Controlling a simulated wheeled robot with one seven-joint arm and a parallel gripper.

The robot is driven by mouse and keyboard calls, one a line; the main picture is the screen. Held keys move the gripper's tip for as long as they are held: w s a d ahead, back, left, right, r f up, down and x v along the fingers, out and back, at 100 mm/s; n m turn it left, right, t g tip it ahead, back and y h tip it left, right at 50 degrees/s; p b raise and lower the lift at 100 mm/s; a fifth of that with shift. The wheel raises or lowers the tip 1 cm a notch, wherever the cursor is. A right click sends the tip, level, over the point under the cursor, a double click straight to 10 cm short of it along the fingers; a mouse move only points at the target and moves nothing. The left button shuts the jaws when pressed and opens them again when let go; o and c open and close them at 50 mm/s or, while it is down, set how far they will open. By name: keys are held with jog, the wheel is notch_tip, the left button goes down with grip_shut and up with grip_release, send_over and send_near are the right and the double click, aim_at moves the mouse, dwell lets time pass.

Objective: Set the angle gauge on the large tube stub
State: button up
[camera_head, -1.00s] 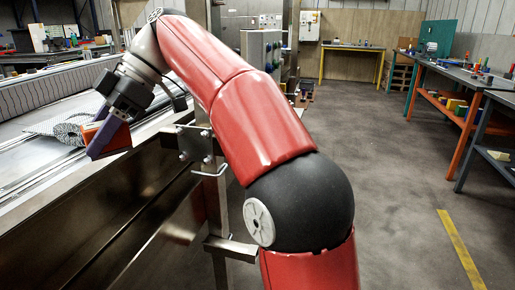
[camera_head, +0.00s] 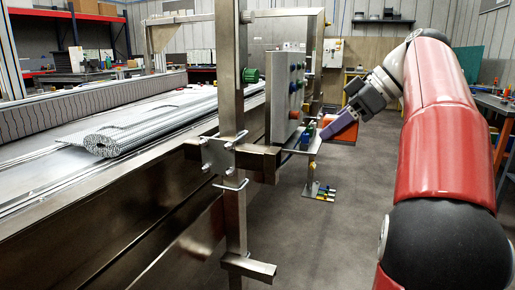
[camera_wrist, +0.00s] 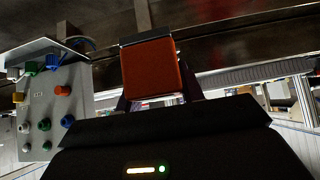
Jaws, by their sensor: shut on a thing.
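My gripper (camera_head: 336,132) is at the right of the head view, beyond the steel frame post. Its purple fingers are shut on an orange-red block, the angle gauge (camera_head: 347,124). In the wrist view the angle gauge (camera_wrist: 152,70) is a red-orange box with a dark top edge, held between the fingers. The gauge is in the air, to the right of the grey button box. I cannot pick out the large tube stub for certain in either view.
The grey button box (camera_head: 287,85) stands left of my gripper, beside a steel post (camera_head: 229,120). A small shelf with blue and green items (camera_head: 308,137) is close by.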

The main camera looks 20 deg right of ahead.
jog(key=w+a, duration=0.3)
jog(key=a, duration=0.1)
jog(key=w+a, duration=0.4)
jog(key=a, duration=0.1)
jog(key=w+a+p, duration=0.1)
jog(key=w+a, duration=0.2)
jog(key=a, duration=0.2)
jog(key=shift+w+a, duration=0.1)
jog(key=shift+w, duration=0.1)
jog(key=shift+f+b, duration=0.7)
jog(key=shift+f, duration=1.05)
jog(key=shift+f, duration=0.2)
jog(key=o, duration=1.1)
jog(key=shift+o, duration=0.2)
jog(key=shift+r, duration=0.15)
jog(key=shift+r, duration=0.2)
jog(key=p+v, duration=0.3)
jog(key=v, duration=0.8)
jog(key=shift+s+d+r, duration=0.15)
jog(key=shift+s+d, duration=0.1)
jog(key=shift+d, duration=0.1)
